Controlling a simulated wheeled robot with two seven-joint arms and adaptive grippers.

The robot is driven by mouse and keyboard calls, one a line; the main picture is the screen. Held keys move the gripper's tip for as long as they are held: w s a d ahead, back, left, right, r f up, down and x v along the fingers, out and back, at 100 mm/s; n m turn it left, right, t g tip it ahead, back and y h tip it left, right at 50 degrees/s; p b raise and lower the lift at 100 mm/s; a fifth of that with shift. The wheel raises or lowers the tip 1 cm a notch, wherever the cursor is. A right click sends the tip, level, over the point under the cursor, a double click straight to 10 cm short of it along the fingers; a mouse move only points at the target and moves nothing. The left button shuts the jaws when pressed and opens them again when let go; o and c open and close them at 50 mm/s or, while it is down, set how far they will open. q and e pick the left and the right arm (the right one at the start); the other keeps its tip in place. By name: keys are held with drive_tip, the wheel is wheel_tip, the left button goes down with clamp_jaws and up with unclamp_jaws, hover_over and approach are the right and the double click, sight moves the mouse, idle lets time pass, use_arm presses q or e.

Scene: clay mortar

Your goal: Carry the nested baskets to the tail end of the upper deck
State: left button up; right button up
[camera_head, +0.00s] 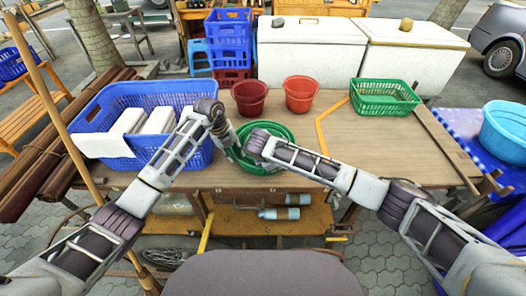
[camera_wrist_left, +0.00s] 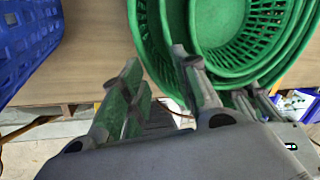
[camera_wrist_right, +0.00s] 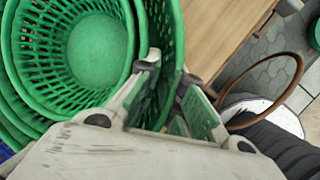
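The green round nested baskets (camera_head: 270,133) stand upright on the table near its front edge, in the middle. Several rims show one inside another in the left wrist view (camera_wrist_left: 228,70) and the right wrist view (camera_wrist_right: 100,50). My left gripper (camera_head: 236,152) is at their left side. In the left wrist view its fingers (camera_wrist_left: 157,60) are apart, beside the outer rim; contact is unclear. My right gripper (camera_head: 258,143) is at their right side. In the right wrist view its fingers (camera_wrist_right: 170,72) are apart, one inside and one outside the basket wall; no firm grip shows.
A large blue basket (camera_head: 180,95) with white blocks stands left of them. Two red buckets (camera_head: 302,92) stand behind, and a green rectangular basket (camera_head: 385,98) at the back right. White coolers (camera_head: 312,52) stand behind the table (camera_head: 345,150). The table's right part is mostly clear.

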use_arm(q)
drive_tip(key=shift+f, duration=0.1)
use_arm(e)
drive_tip(key=shift+f, duration=0.1)
use_arm(q)
drive_tip(key=shift+c, duration=0.9)
use_arm(e)
drive_tip(key=shift+c, duration=0.8)
use_arm(q)
clamp_jaws()
use_arm(e)
clamp_jaws()
